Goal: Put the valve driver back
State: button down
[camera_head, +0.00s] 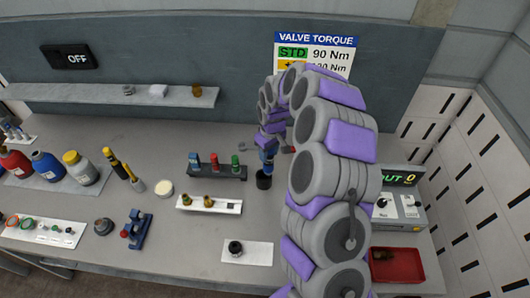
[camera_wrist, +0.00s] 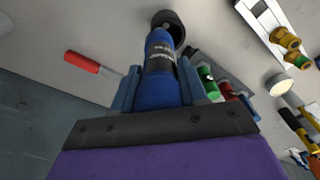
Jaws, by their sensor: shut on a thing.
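My gripper (camera_head: 268,143) is shut on a blue and black cylindrical tool, seemingly the valve driver (camera_head: 267,158). In the wrist view, the fingers (camera_wrist: 160,88) clasp the driver's blue body (camera_wrist: 158,60) from both sides. The driver points down at a black round cup (camera_head: 264,181) on the bench. The cup also shows in the wrist view (camera_wrist: 170,20), right at the driver's far end. The driver's tip is hidden at the cup, so I cannot tell how deep it sits.
A dark rack (camera_head: 230,172) with blue, red and green tools stands just left of the cup. A white tray (camera_head: 228,207) with brass fittings lies in front. A red-handled tool (camera_wrist: 82,61) lies nearby. A control box (camera_head: 398,211) and red bin (camera_head: 397,264) stand right.

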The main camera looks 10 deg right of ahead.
jog(key=shift+d, duration=0.2)
jog(key=shift+a, duration=1.25)
jog(key=shift+d, duration=0.15)
jog(key=shift+d, duration=0.3)
jog(key=shift+a, duration=0.3)
jog(key=shift+d+f, duration=0.2)
jog(key=shift+f, duration=0.25)
jog(key=shift+f+b, duration=0.65)
jog(key=shift+f, duration=2)
jog(key=c, duration=0.5)
grip_release()
